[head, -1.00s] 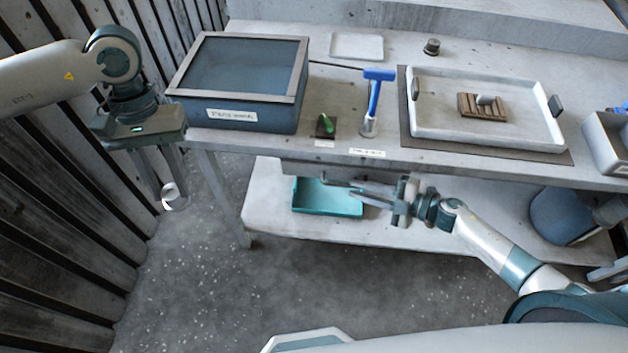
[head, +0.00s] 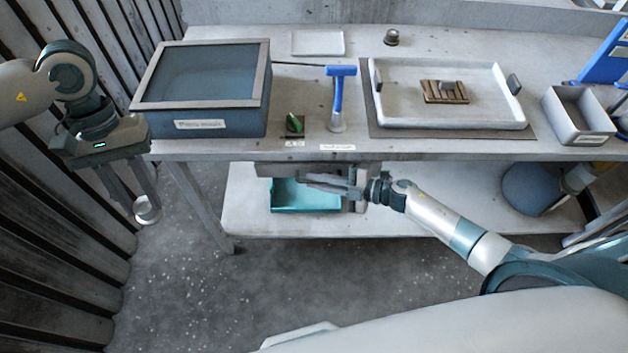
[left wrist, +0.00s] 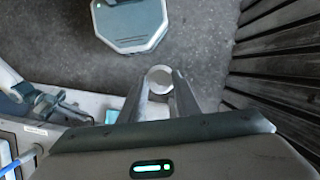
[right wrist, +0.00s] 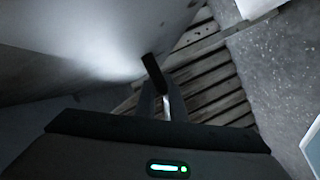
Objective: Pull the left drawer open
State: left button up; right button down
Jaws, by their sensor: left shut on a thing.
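The drawer front (head: 262,169) is a grey panel under the tabletop, mostly in shadow; I cannot tell how far out it stands. My right gripper (head: 312,181) is under the table edge in front of it. In the right wrist view, a dark bar (right wrist: 154,72) lies at the tips of my right gripper (right wrist: 163,90), beside a pale grey panel; I cannot tell whether the fingers close on it. My left gripper (head: 147,203) hangs left of the table, shut on a small silvery cylinder (head: 147,213), which also shows in the left wrist view (left wrist: 159,77).
A teal bin (head: 305,196) stands on the lower shelf below my right gripper. On the tabletop are a blue-grey box (head: 200,122), a green switch (head: 294,124), a blue-handled tool (head: 337,95) and a white tray (head: 445,117). A slatted wall (head: 45,205) is close on the left.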

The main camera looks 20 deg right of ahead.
pick_arm(q)
jog(key=shift+r, duration=0.1)
pick_arm(e)
jog(key=shift+s, duration=0.2)
